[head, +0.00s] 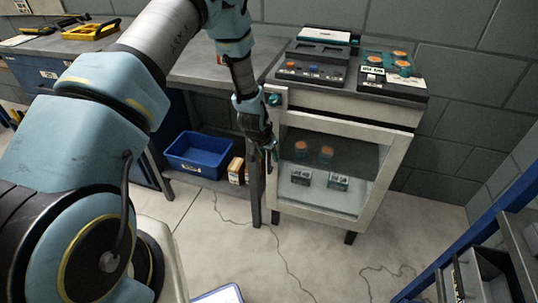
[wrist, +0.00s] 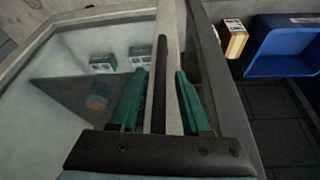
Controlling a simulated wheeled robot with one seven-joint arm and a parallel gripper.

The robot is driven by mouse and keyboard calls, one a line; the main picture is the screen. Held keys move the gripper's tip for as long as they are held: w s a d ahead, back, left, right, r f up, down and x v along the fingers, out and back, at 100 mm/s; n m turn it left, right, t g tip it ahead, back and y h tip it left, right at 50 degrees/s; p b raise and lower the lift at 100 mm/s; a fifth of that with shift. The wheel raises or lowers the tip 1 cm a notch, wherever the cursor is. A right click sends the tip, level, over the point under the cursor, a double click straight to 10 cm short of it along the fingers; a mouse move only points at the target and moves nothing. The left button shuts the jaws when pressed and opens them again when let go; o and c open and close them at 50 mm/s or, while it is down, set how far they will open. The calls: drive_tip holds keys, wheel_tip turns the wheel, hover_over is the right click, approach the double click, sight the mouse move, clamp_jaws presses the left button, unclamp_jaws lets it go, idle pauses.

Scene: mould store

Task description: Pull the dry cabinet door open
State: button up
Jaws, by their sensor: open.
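The dry cabinet (head: 345,100) stands right of centre in the head view. Its pale-framed glass door (head: 322,205) looks shut, with jars and small boxes visible behind the glass. My gripper (head: 270,150) is at the left side of the door, fingers pointing down. In the wrist view the door (wrist: 172,50) has a long dark handle bar (wrist: 161,70) along its frame. The two teal fingers of my gripper (wrist: 160,76) are apart, one on each side of the bar. I cannot tell whether either finger touches it.
A workbench (head: 215,65) stands left of the cabinet, with a blue bin (head: 199,153) and small cartons (head: 236,170) on its lower shelf. Equipment cases (head: 318,66) lie on the cabinet top. A blue-framed rack (head: 470,225) is at lower right. Floor before the door is clear except cables.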

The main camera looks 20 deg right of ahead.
clamp_jaws()
idle(0.3)
idle(1.1)
